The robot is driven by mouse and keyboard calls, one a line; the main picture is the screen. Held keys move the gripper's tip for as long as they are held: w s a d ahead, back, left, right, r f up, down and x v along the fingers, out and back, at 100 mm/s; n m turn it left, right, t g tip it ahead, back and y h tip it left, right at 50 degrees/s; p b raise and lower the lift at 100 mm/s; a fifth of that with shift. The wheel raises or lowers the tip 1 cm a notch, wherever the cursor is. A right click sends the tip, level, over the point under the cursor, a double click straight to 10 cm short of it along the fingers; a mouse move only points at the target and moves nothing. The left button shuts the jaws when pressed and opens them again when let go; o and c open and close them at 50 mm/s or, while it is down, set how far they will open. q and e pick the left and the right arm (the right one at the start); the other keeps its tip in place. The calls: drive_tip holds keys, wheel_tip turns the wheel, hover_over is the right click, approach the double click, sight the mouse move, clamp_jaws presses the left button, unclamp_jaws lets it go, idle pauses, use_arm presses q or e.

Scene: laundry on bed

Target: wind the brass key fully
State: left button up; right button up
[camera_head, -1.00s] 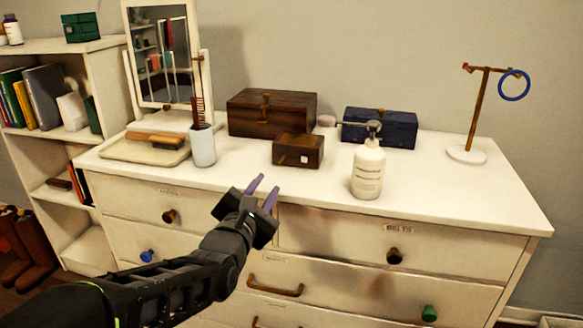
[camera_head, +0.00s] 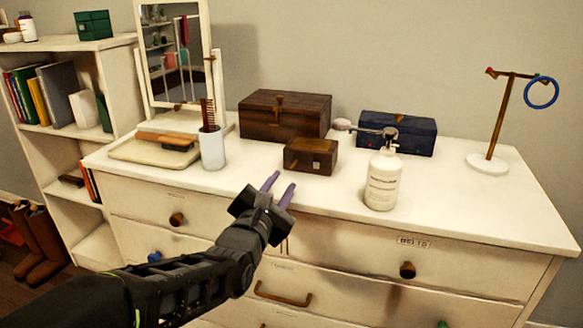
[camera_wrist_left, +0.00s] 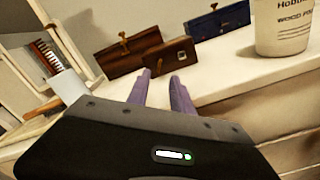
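A large brown wooden box (camera_head: 284,117) stands on the dresser with a brass-coloured piece (camera_head: 279,101) at its upper front. A smaller brown box (camera_head: 305,158) in front of it has a light square plate on its front. I cannot tell whether either detail is the brass key. Both boxes also show in the left wrist view, the small one (camera_wrist_left: 160,62) just beyond my fingertips. My left gripper (camera_head: 283,181) has its two purple fingers apart and empty, near the dresser's front edge and short of the small box. My right gripper is not in view.
A white pump bottle (camera_head: 382,182) stands right of the small box. A white cup with a comb (camera_head: 212,148) and a tray (camera_head: 135,150) are to the left, by a mirror. A blue box (camera_head: 405,135) and a ring stand (camera_head: 488,165) are further right. The front strip of dresser top is clear.

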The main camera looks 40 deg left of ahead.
sight(294, 165)
use_arm(q)
drive_tip(key=shift+w+a+r+p, duration=0.2)
drive_tip(key=shift+w+p, duration=0.35)
drive_tip(key=shift+p, duration=0.95)
drive_tip(key=shift+w+a+r+p, duration=0.15)
drive_tip(key=shift+w+p, duration=0.4)
drive_tip(key=shift+p, duration=0.95)
drive_tip(key=x, duration=0.3)
drive_tip(key=b+x, duration=0.1)
drive_tip(key=shift+w+a+f, duration=0.2)
drive_tip(key=shift+w+f, duration=0.15)
drive_tip(key=shift+f, duration=0.05)
drive_tip(key=shift+w, duration=0.25)
drive_tip(key=shift+r, duration=0.1)
drive_tip(key=shift+c, duration=0.4)
clamp_jaws()
